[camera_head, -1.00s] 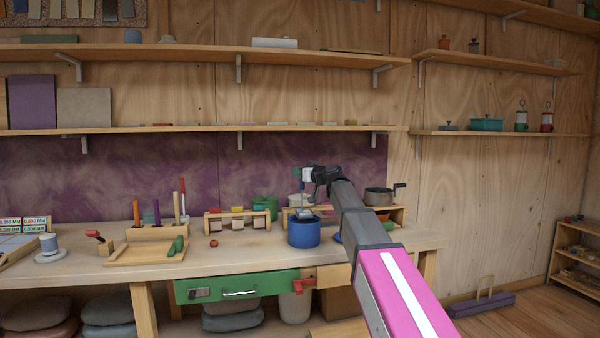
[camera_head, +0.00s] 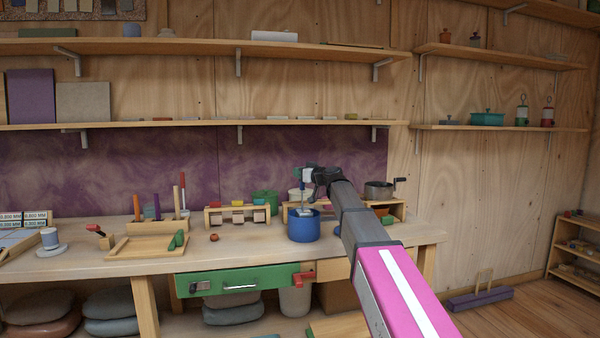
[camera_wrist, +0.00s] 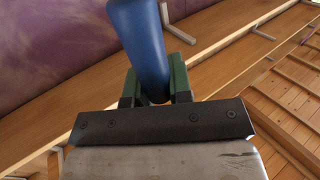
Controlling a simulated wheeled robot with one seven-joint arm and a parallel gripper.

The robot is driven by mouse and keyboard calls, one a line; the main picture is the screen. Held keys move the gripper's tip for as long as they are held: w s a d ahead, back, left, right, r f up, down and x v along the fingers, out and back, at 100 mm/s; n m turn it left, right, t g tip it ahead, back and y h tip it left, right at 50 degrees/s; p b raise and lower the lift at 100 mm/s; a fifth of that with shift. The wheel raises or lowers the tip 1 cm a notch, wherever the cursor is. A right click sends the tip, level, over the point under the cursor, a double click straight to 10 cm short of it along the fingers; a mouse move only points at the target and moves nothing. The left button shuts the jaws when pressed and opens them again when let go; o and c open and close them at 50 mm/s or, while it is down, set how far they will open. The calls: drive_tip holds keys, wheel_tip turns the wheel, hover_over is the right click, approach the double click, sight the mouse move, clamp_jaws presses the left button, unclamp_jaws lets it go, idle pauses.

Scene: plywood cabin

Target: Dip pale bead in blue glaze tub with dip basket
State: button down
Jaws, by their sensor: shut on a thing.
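The blue glaze tub (camera_head: 304,231) stands upright near the front of the bench, right of centre. My gripper (camera_head: 309,176) is above it, shut on the blue handle of the dip basket, which fills the space between the green jaws in the wrist view (camera_wrist: 155,75). The dip basket's thin stem (camera_head: 303,194) hangs down to the tub's mouth. A pale patch shows at the tub's opening; I cannot tell whether it is the basket or the bead. The basket's lower end is partly hidden by the tub's rim.
A wooden rack (camera_head: 237,217) stands left of the tub, with a small red-brown ball (camera_head: 214,238) in front. A grey pot with a crank (camera_head: 379,190) stands to the right behind my arm. A wooden tray (camera_head: 145,248) lies further left. A green drawer (camera_head: 238,284) is below.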

wheel_tip(320, 180, down, 4)
idle(0.9)
idle(1.6)
wheel_tip(320, 180, up, 6)
idle(1.0)
drive_tip(key=shift+r, duration=0.15)
idle(1.2)
drive_tip(key=shift+r, duration=2.95)
